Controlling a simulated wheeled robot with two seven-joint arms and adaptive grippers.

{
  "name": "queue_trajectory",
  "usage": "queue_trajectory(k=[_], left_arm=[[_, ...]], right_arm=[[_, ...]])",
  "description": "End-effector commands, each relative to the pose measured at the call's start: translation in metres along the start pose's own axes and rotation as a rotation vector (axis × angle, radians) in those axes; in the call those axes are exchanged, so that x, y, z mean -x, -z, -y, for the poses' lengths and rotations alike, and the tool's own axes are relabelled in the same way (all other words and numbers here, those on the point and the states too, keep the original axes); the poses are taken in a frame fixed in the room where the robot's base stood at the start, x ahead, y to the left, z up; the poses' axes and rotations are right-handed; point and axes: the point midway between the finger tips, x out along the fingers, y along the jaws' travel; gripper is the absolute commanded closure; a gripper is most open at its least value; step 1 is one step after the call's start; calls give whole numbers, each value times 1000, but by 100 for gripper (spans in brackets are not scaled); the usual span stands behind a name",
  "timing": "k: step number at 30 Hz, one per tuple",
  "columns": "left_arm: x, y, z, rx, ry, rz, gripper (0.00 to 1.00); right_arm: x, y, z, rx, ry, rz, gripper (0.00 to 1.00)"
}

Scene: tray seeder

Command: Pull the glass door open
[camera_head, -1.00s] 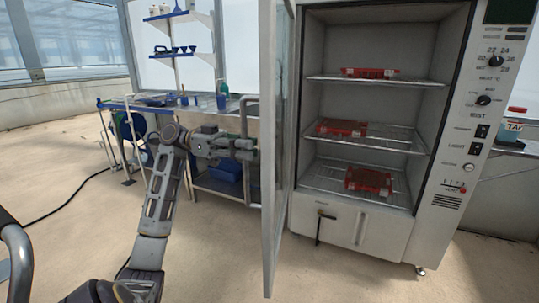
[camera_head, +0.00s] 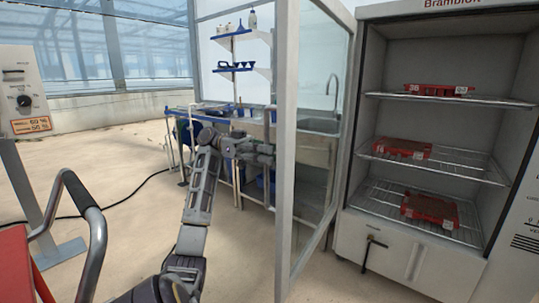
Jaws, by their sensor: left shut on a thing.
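The glass door (camera_head: 318,170) with its pale frame stands swung wide open on the left side of the white cabinet (camera_head: 415,262). Its inner glass face is now visible at an angle. A grey vertical bar handle (camera_head: 269,185) is on the door's outer side, at left. My left gripper (camera_head: 266,150) reaches in from the lower left and is shut on this handle; its fingertips are small and partly hidden. My right gripper is not in view.
Red trays (camera_head: 430,208) lie on the cabinet's wire shelves. A bench with a sink (camera_head: 320,125) stands behind the door. A red object with a metal handlebar (camera_head: 97,235) is close at lower left.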

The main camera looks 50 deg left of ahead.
Motion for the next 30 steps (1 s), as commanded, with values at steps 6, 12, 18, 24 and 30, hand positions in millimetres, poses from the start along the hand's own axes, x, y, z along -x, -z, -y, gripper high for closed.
queue_trajectory(k=[6, 12, 18, 24, 30], left_arm=[[0, 0, 0, 0, 1, 0, 81], [0, 0, 0, 0, 1, 0, 65], [0, 0, 0, 0, 1, 0, 65], [4, 0, 0, 1, 1, 0, 65], [18, 0, 1, 1, 2, -1, 65]], right_arm=[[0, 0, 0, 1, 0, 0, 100], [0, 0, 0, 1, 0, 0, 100], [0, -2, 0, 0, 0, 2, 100], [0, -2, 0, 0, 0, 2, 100], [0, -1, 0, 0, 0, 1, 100]])
